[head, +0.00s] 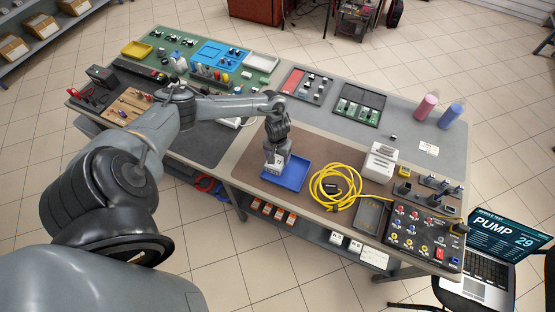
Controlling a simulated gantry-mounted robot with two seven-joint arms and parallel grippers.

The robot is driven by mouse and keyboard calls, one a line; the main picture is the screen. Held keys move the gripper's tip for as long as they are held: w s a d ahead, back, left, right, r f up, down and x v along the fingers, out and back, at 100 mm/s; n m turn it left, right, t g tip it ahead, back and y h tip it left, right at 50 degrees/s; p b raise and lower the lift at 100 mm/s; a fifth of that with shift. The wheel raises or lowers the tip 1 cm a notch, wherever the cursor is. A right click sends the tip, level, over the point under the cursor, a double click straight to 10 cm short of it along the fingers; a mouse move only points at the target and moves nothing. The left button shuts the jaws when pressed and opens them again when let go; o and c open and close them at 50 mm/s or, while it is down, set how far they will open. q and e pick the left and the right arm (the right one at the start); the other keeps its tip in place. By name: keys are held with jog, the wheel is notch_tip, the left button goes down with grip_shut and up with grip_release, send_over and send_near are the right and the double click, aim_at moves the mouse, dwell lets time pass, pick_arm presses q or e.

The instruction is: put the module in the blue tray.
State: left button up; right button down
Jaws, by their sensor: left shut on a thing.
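The blue tray (289,176) lies on the brown mat near the front edge of the bench. My left gripper (277,157) points down over the left part of the tray. It is shut on the module (271,167), a small light-grey block, partly hidden by the gripper. The module is at the tray's left side, but I cannot tell whether it touches the tray floor. The right part of the tray is bare. My right gripper is not in view.
A coiled yellow hose (335,187) lies just right of the tray. A white box-shaped unit (380,162) and a dark panel with coloured connectors (424,232) stand further right. Pink (426,106) and blue (450,115) bottles stand at the back right.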

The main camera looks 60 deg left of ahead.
aim_at(278, 158)
pick_arm(q)
notch_tip(278, 158, down, 3)
jog(key=shift+d+r, duration=0.1)
dwell(0.4)
jog(key=o, duration=1.5)
